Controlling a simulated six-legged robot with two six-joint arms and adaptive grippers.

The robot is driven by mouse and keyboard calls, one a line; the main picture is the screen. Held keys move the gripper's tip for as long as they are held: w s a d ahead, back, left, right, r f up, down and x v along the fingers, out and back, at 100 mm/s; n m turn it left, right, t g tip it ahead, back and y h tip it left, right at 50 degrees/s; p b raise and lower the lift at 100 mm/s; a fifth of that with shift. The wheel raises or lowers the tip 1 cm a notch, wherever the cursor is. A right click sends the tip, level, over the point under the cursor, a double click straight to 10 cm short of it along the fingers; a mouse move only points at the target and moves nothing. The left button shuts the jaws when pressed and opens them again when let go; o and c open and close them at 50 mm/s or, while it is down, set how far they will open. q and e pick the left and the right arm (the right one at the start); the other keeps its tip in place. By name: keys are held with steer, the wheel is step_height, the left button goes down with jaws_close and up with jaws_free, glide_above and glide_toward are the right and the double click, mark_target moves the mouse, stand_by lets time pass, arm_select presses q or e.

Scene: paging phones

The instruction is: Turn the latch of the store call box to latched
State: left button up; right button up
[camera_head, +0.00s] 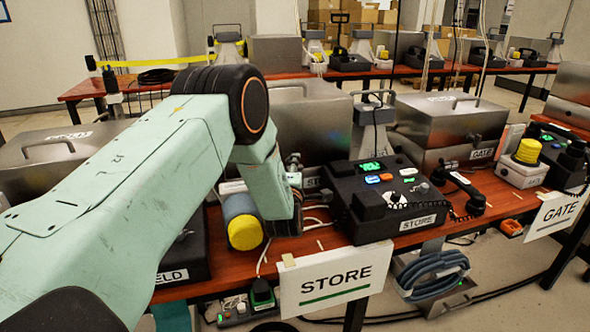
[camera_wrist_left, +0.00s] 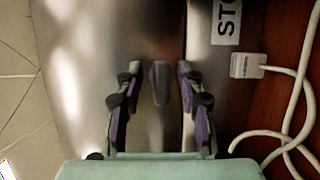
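The store call box is a steel box (camera_head: 312,118) behind my left forearm in the head view. Its front is mostly hidden by my arm. In the left wrist view its steel face (camera_wrist_left: 90,60) fills the middle, with part of a white label (camera_wrist_left: 227,20) reading "STO". A small grey latch handle (camera_wrist_left: 160,84) lies on this face, lengthwise in line with the fingers. My left gripper (camera_wrist_left: 158,76) is open, with one finger on each side of the handle and a gap to both. Whether it is latched is not clear. My right gripper is not in view.
A black store console (camera_head: 385,200) stands right of my arm. A blue-grey cylinder with a yellow cap (camera_head: 243,228) is close below my wrist. A STORE sign (camera_head: 334,280) hangs at the table's front edge. White cables (camera_wrist_left: 290,110) run beside the box.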

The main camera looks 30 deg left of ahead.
arm_select(q)
steer(key=shift+w+a+f, duration=0.1)
steer(key=shift+w+f, duration=0.05)
steer(key=shift+c, duration=0.8)
steer(key=c, duration=0.4)
jaws_close()
steer(key=shift+r, duration=0.2)
